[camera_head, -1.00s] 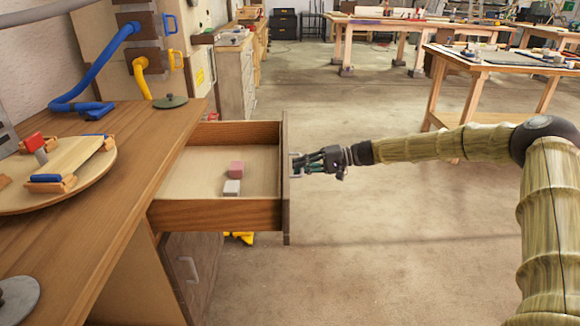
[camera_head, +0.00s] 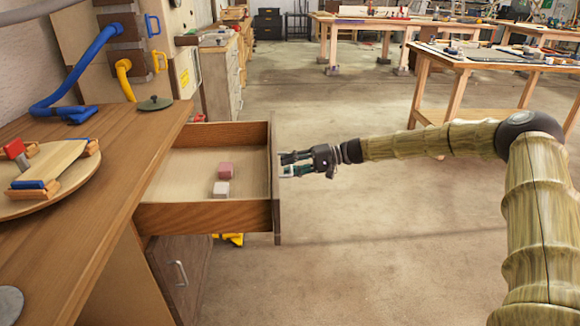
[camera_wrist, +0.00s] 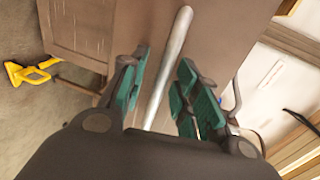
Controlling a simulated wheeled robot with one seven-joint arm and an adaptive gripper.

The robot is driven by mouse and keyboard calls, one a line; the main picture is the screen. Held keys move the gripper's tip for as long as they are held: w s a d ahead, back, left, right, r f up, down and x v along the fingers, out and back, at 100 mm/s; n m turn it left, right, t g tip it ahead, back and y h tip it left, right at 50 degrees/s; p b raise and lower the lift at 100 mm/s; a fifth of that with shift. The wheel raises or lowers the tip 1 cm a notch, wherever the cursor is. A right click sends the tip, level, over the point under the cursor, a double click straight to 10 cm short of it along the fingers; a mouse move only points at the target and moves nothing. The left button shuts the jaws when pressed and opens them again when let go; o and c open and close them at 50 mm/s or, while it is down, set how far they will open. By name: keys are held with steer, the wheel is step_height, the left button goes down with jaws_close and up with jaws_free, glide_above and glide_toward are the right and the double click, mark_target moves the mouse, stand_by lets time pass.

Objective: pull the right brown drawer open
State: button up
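The brown drawer (camera_head: 205,217) under the wooden bench stands pulled well out, its front panel (camera_head: 276,185) facing my arm. A pink block (camera_head: 226,169) and a pale block (camera_head: 221,189) lie inside it. My gripper (camera_head: 286,164) is at the outer side of that panel. In the wrist view a pale bar handle (camera_wrist: 171,60) runs between the two green-padded fingers (camera_wrist: 160,92). The fingers are apart, with gaps visible beside the bar, so my gripper is open around the handle and does not visibly clamp it.
A lower cabinet door (camera_head: 190,270) with a handle is below the drawer. The floor (camera_head: 380,250) right of the drawer is clear.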

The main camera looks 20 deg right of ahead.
steer(key=v, duration=1.1)
steer(key=shift+d, duration=0.4)
steer(key=shift+s, duration=0.1)
